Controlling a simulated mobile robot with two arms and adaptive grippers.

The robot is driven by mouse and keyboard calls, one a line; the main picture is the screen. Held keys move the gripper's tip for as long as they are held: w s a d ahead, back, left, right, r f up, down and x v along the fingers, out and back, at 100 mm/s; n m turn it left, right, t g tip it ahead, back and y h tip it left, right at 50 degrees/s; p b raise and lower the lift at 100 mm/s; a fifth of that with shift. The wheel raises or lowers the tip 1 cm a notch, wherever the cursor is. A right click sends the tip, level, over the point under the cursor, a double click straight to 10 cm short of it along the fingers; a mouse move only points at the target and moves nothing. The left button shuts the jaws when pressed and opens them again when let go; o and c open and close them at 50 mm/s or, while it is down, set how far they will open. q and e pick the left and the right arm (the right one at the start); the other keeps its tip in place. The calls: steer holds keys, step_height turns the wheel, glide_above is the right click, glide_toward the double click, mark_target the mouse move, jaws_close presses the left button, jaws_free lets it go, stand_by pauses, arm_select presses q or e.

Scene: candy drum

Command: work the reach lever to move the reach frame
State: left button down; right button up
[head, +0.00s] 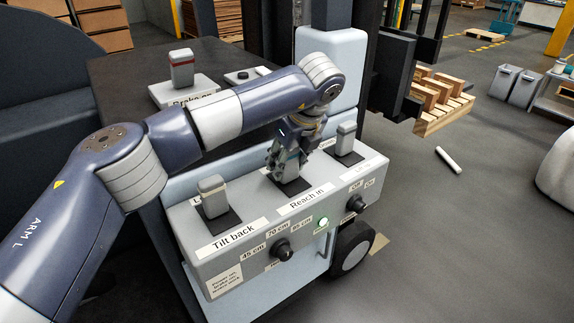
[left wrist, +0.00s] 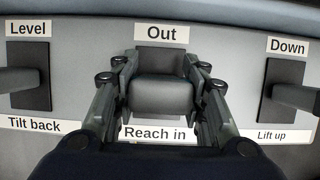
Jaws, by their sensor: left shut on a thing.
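The reach lever is the middle one of three on the grey control panel (head: 222,242), between the labels "Out" and "Reach in". In the left wrist view its dark grey knob (left wrist: 160,95) sits between the two fingers of my left gripper (left wrist: 162,105). In the head view my left gripper (head: 288,160) comes down on this lever from above and is shut on it, hiding most of it. The reach frame cannot be made out for certain; dark upright mast parts (head: 395,60) stand behind the panel. My right gripper is not in view.
The tilt lever (head: 212,195) stands to the left and the lift lever (head: 345,138) to the right, both close to my gripper. A wooden pallet (head: 442,105) is at the right.

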arm_select(q)
steer(key=c, duration=1.2)
jaws_free()
steer(key=shift+c, duration=0.2)
steer(key=shift+o, duration=1.4)
steer(key=shift+d, duration=0.1)
steer(key=shift+r, duration=0.1)
steer(key=shift+s+r, duration=0.1)
steer(key=shift+r, duration=0.15)
steer(key=v, duration=1.1)
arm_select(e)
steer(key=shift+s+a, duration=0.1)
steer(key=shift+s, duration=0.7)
arm_select(q)
steer(key=shift+d, duration=0.15)
